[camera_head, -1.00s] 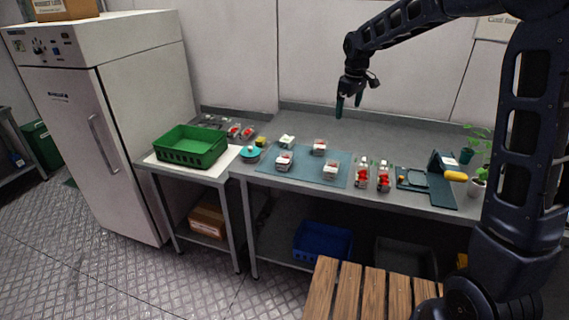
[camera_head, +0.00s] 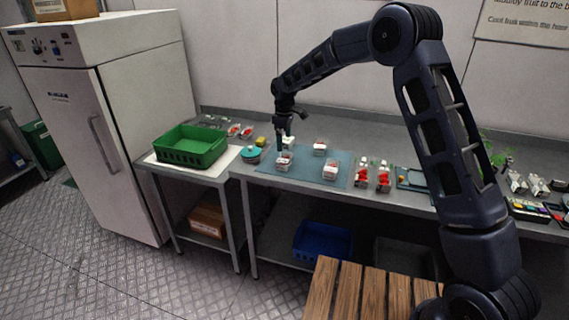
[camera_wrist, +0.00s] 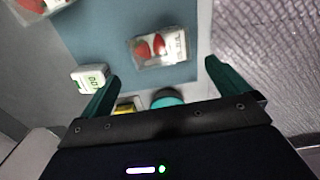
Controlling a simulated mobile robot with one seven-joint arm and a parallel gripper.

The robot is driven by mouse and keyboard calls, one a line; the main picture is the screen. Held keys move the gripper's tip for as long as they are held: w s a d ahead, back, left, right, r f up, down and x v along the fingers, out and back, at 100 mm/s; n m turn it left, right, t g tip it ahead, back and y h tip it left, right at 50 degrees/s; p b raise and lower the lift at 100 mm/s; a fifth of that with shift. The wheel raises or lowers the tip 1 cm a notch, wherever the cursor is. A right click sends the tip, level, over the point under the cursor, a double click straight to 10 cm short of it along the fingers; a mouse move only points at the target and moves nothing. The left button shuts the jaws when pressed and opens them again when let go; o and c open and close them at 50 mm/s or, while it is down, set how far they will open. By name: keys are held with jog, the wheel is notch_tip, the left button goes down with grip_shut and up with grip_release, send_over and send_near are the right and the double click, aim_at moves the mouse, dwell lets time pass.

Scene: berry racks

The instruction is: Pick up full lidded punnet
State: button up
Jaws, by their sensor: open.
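My gripper (camera_head: 284,138) is open and empty above the left part of the blue-grey mat (camera_head: 310,176). A clear punnet with red berries and a pale top (camera_head: 284,163) stands on the mat just below it. In the wrist view this punnet (camera_wrist: 158,47) lies ahead of the spread teal fingers (camera_wrist: 162,70), apart from them. Two similar punnets stand on the mat, one at the back (camera_head: 319,148) and one at the right (camera_head: 330,170). Lid and fill are too small to judge surely.
A teal round object (camera_head: 251,153) and a yellow item (camera_head: 261,141) sit left of the mat. A green crate (camera_head: 190,148) is further left. Two red-filled punnets (camera_head: 361,175) (camera_head: 383,178) stand right.

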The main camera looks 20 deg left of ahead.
aim_at(285, 157)
notch_tip(285, 157, down, 10)
jog(key=shift+d+r, duration=0.1)
jog(key=c, duration=0.7)
